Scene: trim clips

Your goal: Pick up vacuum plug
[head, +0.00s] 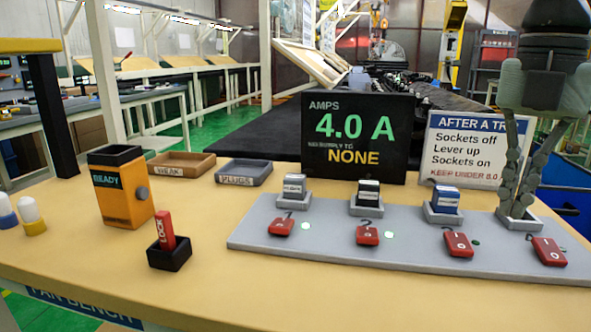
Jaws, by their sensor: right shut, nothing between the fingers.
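A grey socket board (330,250) lies on the bench with a row of sockets. A light grey plug (294,187), a dark plug (368,194) and a blue plug (445,200) stand upright in three of them. Their labels are too small to read, so I cannot tell which is the vacuum plug. My right gripper (517,211) points down at the rightmost socket (519,221), its fingertips at the socket's opening. It is shut with nothing held; I see no plug there. My left gripper is out of view.
Red switches (458,244) line the board's front. Behind stand a black display (358,112) reading 4.0 A and a white sign (472,175). Left are trays marked WEAK (205,159) and PLUGS (270,172), an orange READY box (122,212) and a red LOCK piece (165,228).

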